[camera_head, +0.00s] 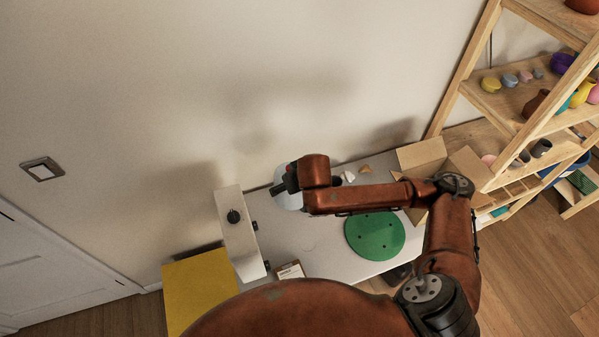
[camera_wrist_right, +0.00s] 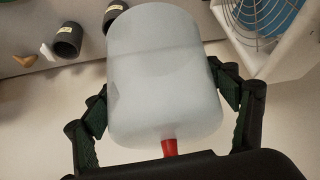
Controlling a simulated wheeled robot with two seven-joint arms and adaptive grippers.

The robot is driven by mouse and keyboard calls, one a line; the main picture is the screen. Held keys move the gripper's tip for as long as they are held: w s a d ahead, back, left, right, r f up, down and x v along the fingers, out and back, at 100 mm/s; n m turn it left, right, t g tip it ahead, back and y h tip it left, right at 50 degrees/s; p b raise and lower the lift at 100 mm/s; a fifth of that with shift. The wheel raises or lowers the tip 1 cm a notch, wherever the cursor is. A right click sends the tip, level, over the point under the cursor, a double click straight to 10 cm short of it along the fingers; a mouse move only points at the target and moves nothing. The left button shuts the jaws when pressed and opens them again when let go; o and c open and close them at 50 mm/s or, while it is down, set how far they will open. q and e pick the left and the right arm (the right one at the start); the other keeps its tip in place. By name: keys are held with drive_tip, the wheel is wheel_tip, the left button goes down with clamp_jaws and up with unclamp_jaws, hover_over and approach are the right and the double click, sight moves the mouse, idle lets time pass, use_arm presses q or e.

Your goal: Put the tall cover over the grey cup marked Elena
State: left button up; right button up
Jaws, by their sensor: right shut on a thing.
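The tall cover (camera_wrist_right: 163,75) is a pale, translucent cylinder with a red knob (camera_wrist_right: 169,148). My right gripper (camera_wrist_right: 162,95) is shut on its sides, with a dark finger on each side. In the head view the cover (camera_head: 289,201) shows partly under my right gripper (camera_head: 284,187), above the grey table. Two dark grey cups are in the wrist view, one at the upper left (camera_wrist_right: 68,41) and one (camera_wrist_right: 114,15) beside the cover's far end. Small tan marks show on them, but no name is readable. The cover is apart from the left cup. My left gripper is not in view.
A white fan housing (camera_wrist_right: 283,50) with a wire grille is close on the right in the wrist view. On the table (camera_head: 318,262) are a green disc (camera_head: 375,236) and small cream and tan pieces (camera_head: 349,175). A cardboard box (camera_head: 422,154) and wooden shelves (camera_head: 470,75) are at the right.

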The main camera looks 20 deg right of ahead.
drive_tip(key=w+d+f+n+y+p, duration=0.3)
drive_tip(key=w+d+f+n+p, duration=0.35)
drive_tip(key=p, duration=0.95)
drive_tip(key=shift+m+g, duration=0.4)
drive_tip(key=shift+m, duration=0.25)
drive_tip(key=shift+s+d+f+b, duration=0.25)
drive_tip(key=shift+f+b, duration=1.3)
drive_tip(key=shift+f, duration=1)
drive_tip(key=shift+s+d+f+b, duration=0.15)
drive_tip(key=shift+s+f+b, duration=0.15)
drive_tip(key=shift+f+b, duration=1.75)
drive_tip(key=shift+s+d+f+b, duration=0.25)
drive_tip(key=shift+f+b, duration=0.8)
drive_tip(key=shift+f, duration=1.95)
drive_tip(key=o, duration=1.2)
drive_tip(key=shift+o, duration=0.2)
